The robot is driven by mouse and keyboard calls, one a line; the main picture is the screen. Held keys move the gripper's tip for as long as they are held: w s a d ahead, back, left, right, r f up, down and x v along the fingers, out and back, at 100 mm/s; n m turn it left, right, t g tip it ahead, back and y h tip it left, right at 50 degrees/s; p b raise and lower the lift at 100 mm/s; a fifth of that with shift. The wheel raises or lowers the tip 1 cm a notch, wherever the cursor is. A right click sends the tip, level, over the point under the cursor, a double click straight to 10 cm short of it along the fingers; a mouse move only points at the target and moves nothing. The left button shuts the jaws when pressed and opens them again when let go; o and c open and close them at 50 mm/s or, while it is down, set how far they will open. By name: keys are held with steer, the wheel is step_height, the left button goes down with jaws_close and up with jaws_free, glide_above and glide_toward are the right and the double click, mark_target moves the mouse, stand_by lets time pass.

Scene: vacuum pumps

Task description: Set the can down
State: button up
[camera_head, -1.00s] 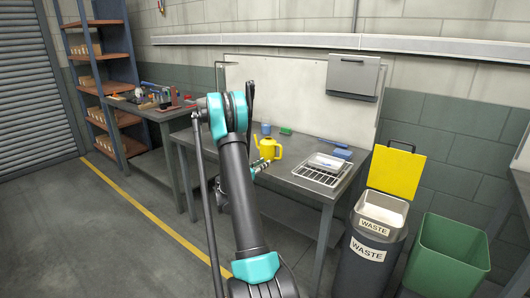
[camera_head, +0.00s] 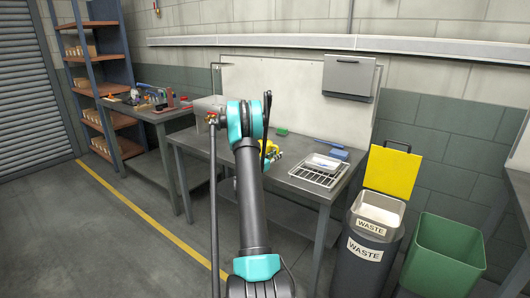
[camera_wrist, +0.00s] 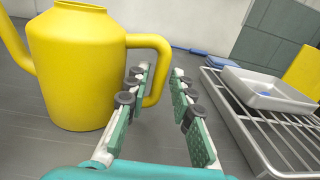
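The yellow can (camera_wrist: 76,65) stands upright at the left of the wrist view, with its spout to the left and its handle to the right. In the head view the can (camera_head: 273,151) is partly hidden behind my arm, over the workbench (camera_head: 295,184). The left finger covers part of the handle. The can's base is at or very near the bench top; I cannot tell if it touches.
A wire rack (camera_wrist: 265,130) with a grey tray (camera_wrist: 265,90) lies to the right of my gripper. A green block (camera_head: 282,132) and a blue object (camera_head: 338,154) lie farther back. The waste bin (camera_head: 375,235) and green bin (camera_head: 444,254) stand right of the bench.

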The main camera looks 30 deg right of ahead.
steer(key=shift+w+d, duration=0.3)
steer(key=shift+d, duration=0.35)
jaws_close()
steer(key=shift+r, duration=0.1)
step_height(320, 180, up, 20)
stand_by(0.4)
stand_by(0.4)
